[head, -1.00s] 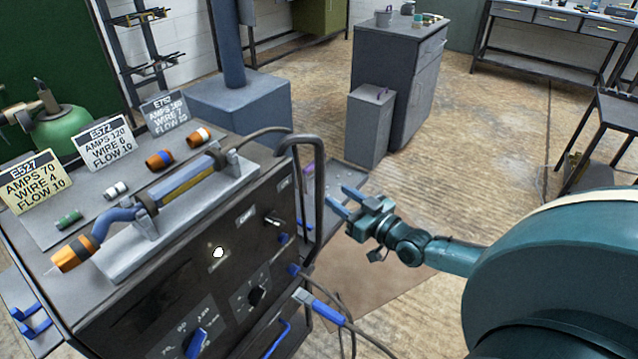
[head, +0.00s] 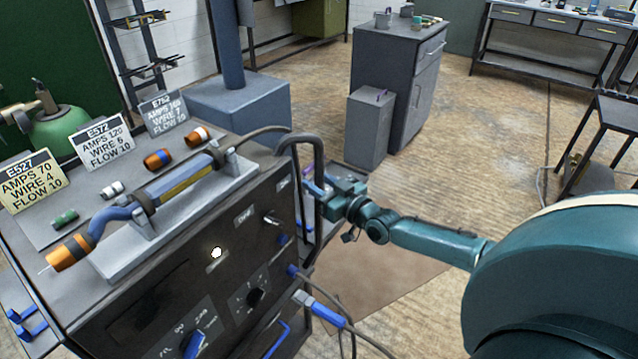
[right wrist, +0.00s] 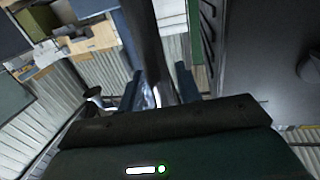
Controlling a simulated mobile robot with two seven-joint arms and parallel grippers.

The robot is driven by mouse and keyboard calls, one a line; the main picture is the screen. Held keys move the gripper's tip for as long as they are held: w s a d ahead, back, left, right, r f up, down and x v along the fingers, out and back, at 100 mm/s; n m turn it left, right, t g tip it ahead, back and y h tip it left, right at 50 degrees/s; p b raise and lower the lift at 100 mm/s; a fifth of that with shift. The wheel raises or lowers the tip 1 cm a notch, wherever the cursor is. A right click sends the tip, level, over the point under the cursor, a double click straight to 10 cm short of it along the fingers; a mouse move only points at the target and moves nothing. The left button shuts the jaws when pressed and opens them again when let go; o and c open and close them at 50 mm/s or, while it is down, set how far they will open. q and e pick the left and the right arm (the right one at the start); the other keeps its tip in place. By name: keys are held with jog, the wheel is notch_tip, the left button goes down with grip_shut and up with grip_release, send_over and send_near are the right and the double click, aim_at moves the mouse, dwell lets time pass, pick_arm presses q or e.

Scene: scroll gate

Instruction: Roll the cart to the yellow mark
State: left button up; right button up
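The cart (head: 240,290) is a dark welding unit at the left of the head view, with a torch and cards on top. Its black handle (head: 318,190) is a bent upright bar at the right end. My right gripper (head: 318,185) is at this handle. In the right wrist view its two fingers (right wrist: 157,92) stand apart on either side of a dark bar (right wrist: 145,35). I see no clear grip on it. My left gripper is not in view. No yellow floor mark shows.
A grey cabinet (head: 400,85) with a lower grey box (head: 370,130) stands beyond the cart. A blue-grey column base (head: 240,105) is behind it. A dark bench (head: 610,125) is at the right. Brown floor (head: 480,150) lies open between. Cables hang at the cart's front.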

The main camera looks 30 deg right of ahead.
grip_shut()
jog(key=shift+w+a+r+b, duration=0.1)
jog(key=shift+w+a+b, duration=0.1)
jog(key=shift+w+b, duration=0.15)
jog(key=shift+w+a+r+b, duration=0.15)
jog(key=shift+w+b, duration=0.1)
jog(key=shift+w, duration=0.2)
jog(key=shift+w+a+f, duration=0.25)
jog(key=shift+w+a, duration=0.05)
jog(key=shift+w, duration=0.4)
jog(key=shift+c, duration=0.7)
grip_release()
jog(key=o, duration=0.3)
jog(key=shift+s+d+r, duration=0.1)
jog(key=shift+s+r, duration=0.05)
jog(key=shift+s, duration=0.15)
